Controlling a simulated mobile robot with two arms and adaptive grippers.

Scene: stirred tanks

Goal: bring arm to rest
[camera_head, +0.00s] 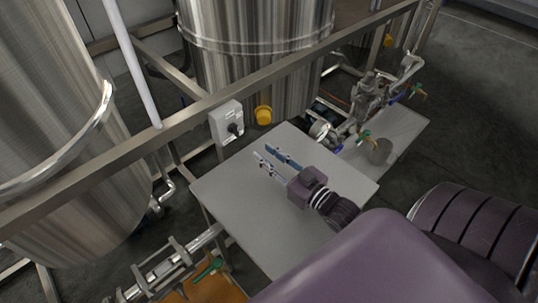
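My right gripper (275,166) reaches in from the lower right, over a flat grey panel (228,198). Its two fingers point up and left and stand apart, with nothing between them. I cannot tell how high above the panel it is. My purple arm links fill the lower right and hide part of the panel's near side. My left gripper is not in the frame.
Large steel tanks (250,55) stand at the back and left, behind a metal rail (190,116). A grey switch box (227,124) hangs on the rail. Open floor lies at the upper right.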

